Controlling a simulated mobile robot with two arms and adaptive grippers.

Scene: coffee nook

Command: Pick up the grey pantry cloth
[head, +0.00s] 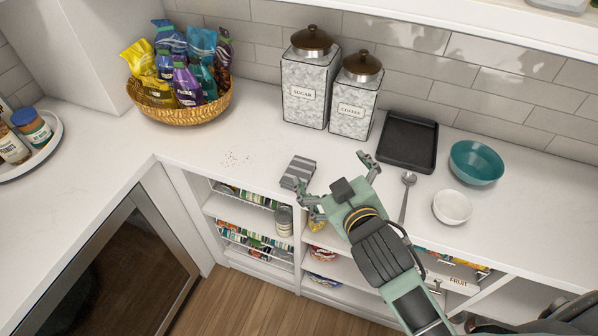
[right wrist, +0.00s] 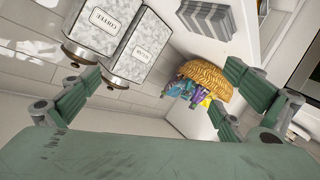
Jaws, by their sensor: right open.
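The grey pantry cloth (head: 298,172) lies folded on the white counter near its front edge. It has light and dark grey stripes. It also shows at the top of the right wrist view (right wrist: 207,18). My right gripper (head: 331,173) is open and empty, with its fingers spread just to the right of the cloth in the head view. One fingertip looks close to the cloth; I cannot tell whether they touch. My left gripper is not in view.
Sugar (head: 305,88) and coffee (head: 354,104) canisters stand at the back. A snack basket (head: 180,112) is behind left. A black tray (head: 408,143), spoon (head: 408,178), teal bowl (head: 476,163) and white bowl (head: 452,207) are right. Crumbs (head: 237,158) lie left of the cloth. Open shelves (head: 235,210) are below.

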